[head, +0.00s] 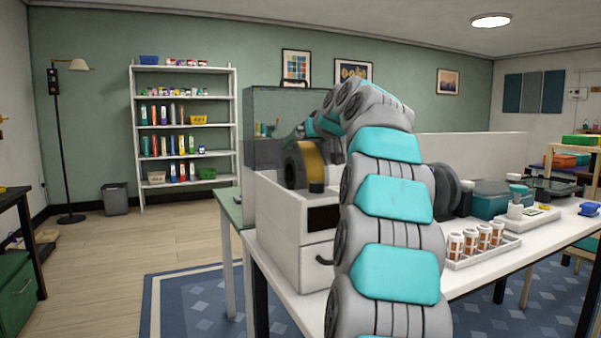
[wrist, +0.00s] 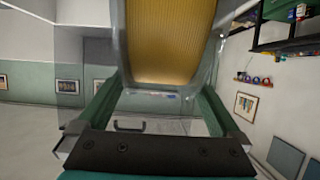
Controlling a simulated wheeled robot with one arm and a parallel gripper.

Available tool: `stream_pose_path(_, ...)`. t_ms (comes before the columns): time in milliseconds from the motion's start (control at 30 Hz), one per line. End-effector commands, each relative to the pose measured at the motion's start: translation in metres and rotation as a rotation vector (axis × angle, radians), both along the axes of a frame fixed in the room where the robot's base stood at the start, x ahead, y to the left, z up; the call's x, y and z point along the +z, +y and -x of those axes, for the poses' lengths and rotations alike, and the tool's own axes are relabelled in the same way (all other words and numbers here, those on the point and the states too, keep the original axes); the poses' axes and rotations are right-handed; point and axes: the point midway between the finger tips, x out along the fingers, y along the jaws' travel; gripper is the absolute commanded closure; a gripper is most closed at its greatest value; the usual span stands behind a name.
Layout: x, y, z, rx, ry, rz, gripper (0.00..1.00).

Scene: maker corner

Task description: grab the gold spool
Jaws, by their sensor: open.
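The gold spool (head: 312,160) stands on edge on top of a white box-shaped machine (head: 281,218), with a dark flange facing left. In the wrist view the gold spool (wrist: 170,40) is large at the top centre, with clear or grey rims on both sides of its gold winding. My gripper (wrist: 163,82) is open, with a green-edged finger on each side of the picture and the spool ahead, around the fingertips. I cannot tell whether the fingers touch it. In the head view my arm reaches over to the spool and hides much of the gripper.
A white table (head: 490,262) carries the machine, a rack of amber vials (head: 482,240), a dark round spool-like thing (head: 447,192) and a teal box (head: 488,198). A clear-sided case (head: 262,105) stands behind the gold spool. Open floor lies at the left.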

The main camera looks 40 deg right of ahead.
Motion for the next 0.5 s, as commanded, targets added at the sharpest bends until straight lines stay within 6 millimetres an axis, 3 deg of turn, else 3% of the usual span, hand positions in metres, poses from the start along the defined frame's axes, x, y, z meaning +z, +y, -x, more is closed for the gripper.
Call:
stream_pose_path(133,-0.008,-0.005,-0.018,0.0,0.003,-0.001,0.0)
stream_pose_path(367,-0.008,-0.005,-0.021,0.0,-0.001,0.001,0.0)
stream_pose_path(500,-0.008,-0.005,-0.021,0.0,-0.001,0.001,0.14)
